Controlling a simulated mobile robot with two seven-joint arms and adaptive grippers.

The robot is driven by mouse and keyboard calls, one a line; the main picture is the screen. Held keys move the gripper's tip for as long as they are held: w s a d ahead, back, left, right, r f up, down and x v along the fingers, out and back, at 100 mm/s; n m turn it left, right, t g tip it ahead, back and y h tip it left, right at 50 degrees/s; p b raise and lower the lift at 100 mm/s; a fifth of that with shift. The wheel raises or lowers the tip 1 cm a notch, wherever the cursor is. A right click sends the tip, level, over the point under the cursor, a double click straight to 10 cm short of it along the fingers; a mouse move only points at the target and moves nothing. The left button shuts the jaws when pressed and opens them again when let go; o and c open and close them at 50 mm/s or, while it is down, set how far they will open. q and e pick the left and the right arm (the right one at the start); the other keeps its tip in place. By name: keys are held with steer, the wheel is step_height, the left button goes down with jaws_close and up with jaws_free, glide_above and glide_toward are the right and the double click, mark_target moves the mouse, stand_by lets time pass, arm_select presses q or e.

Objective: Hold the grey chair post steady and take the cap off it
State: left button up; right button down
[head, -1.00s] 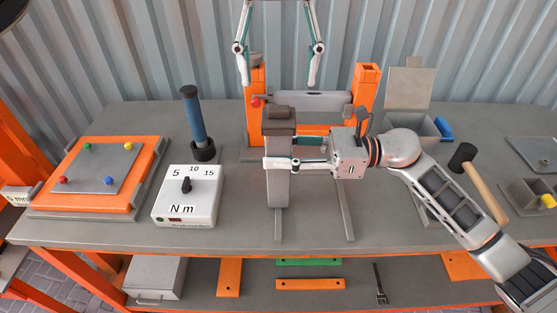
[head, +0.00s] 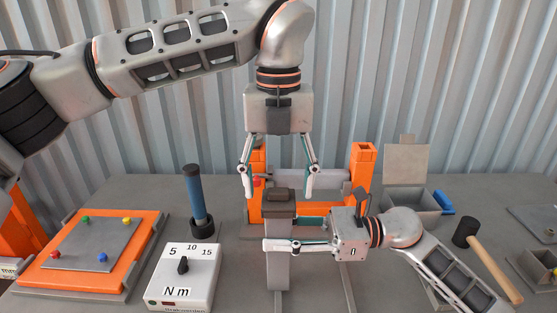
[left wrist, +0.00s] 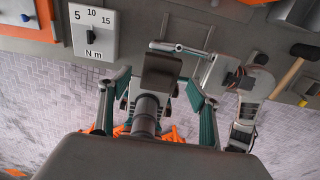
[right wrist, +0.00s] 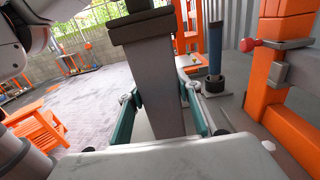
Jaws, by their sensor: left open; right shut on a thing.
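The grey chair post (head: 278,268) stands upright on the bench, with its darker cap (head: 280,196) on top. My right gripper (head: 287,245) is shut on the post below the cap, from the right. The right wrist view shows the post (right wrist: 155,80) between its fingers and the cap (right wrist: 140,25) above. My left gripper (head: 279,190) points straight down over the post. It is open, with one fingertip on each side of the cap and visible gaps. In the left wrist view the cap (left wrist: 161,72) lies between the spread fingers.
An orange stand (head: 362,180) with a grey crossbar is close behind the post. A torque box (head: 183,278) and a blue-handled tool (head: 196,195) stand to the left. A lidded grey box (head: 410,200) and a mallet (head: 487,255) are to the right.

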arm_select(q)
steer(key=shift+f, duration=0.85)
steer(key=c, duration=1.3)
steer(key=shift+r, duration=0.2)
steer(key=shift+r, duration=0.95)
steer(key=shift+r, duration=0.1)
